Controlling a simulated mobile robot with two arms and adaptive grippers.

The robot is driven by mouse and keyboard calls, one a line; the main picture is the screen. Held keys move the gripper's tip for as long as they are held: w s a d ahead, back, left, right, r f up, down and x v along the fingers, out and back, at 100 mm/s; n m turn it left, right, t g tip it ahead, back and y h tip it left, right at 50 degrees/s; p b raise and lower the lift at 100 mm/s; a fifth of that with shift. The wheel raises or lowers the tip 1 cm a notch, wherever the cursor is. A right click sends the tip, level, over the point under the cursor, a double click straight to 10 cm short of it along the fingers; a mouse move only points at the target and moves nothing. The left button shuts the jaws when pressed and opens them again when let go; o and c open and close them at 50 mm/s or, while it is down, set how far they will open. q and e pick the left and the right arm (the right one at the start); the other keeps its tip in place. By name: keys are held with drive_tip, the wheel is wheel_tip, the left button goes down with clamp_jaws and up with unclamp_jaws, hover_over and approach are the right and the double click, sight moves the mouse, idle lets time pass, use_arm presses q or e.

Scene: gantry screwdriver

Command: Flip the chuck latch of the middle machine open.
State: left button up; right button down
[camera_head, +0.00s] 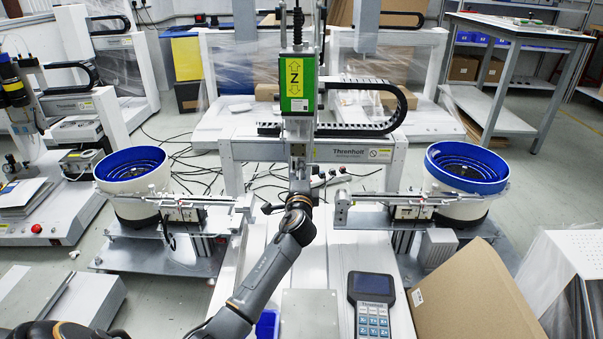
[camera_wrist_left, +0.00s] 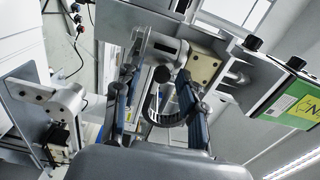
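The middle machine is the gantry with the green Z-axis unit (camera_head: 298,88). Its spindle and chuck hang below that unit, and my left arm reaches up to them from the lower left. My left gripper (camera_head: 298,196) is at the chuck, mostly hidden behind my own wrist. In the left wrist view, the gripper (camera_wrist_left: 158,76) has its two dark blue fingers apart, on either side of the grey chuck parts (camera_wrist_left: 165,50). I cannot tell whether a finger touches the latch or how the latch stands. My right gripper is not in view.
A blue-rimmed bowl feeder stands on the left (camera_head: 132,168) and another on the right (camera_head: 466,172), each with a rail pointing at the middle. A handheld controller (camera_head: 373,305) and a cardboard sheet (camera_head: 470,300) lie at the front right. The black cable chain (camera_head: 385,100) is behind.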

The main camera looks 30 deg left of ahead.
use_arm(q)
drive_tip(key=shift+r, duration=0.1)
drive_tip(key=v, duration=1.2)
idle(0.4)
